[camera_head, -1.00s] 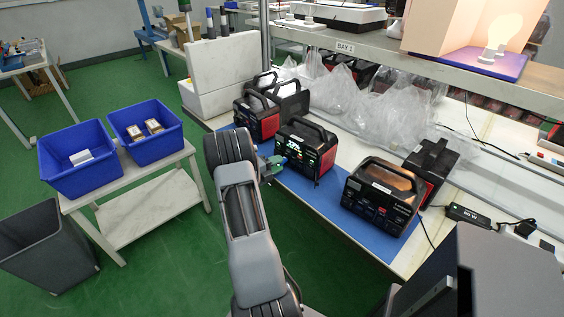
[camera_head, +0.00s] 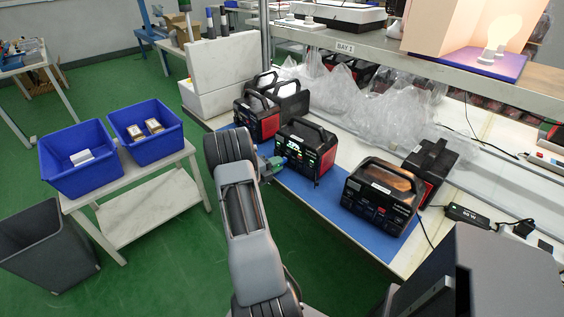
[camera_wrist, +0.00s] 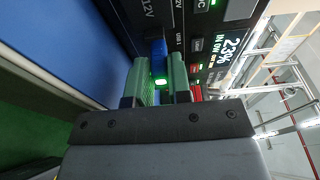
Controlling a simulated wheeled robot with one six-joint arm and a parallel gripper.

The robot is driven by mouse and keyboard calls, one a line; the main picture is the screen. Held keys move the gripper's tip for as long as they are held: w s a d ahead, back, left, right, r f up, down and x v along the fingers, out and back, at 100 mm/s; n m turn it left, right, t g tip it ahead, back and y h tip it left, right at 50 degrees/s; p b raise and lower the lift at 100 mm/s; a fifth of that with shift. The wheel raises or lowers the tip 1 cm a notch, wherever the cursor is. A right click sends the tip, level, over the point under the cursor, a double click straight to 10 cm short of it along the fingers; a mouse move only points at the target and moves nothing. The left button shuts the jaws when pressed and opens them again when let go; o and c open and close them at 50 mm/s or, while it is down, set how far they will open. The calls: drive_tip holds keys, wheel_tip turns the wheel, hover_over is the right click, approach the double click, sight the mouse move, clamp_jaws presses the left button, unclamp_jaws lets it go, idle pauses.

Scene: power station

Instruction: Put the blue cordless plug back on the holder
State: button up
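The blue cordless plug (camera_wrist: 157,50) sits at the front panel of the middle power station (camera_head: 306,150), by the USB label. A green light glows at its near end in the wrist view. My gripper (camera_wrist: 161,72) has its two green fingers on either side of the plug, and the plug fills the narrow gap, so it looks shut on it. My gripper also shows in the head view (camera_head: 276,163), close to that station's left front. The station's display (camera_wrist: 229,46) is lit. I cannot make out the plug's holder in either view.
Another power station (camera_head: 381,196) stands to the right on the blue mat (camera_head: 327,203), and others (camera_head: 258,117) stand behind to the left. Clear plastic bags (camera_head: 370,113) lie behind. Two blue bins (camera_head: 78,181) stand on a side table to the left, with open green floor nearby.

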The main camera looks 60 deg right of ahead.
clamp_jaws()
drive_tip(key=shift+w+a, duration=0.1)
drive_tip(key=shift+a, duration=0.2)
idle(0.5)
drive_tip(key=shift+w+a+p, duration=0.2)
drive_tip(key=shift+a+p, duration=0.25)
drive_tip(key=shift+a, duration=0.4)
drive_tip(key=shift+w+a+p, duration=0.2)
drive_tip(key=shift+a+p, duration=0.2)
drive_tip(key=shift+a, duration=0.45)
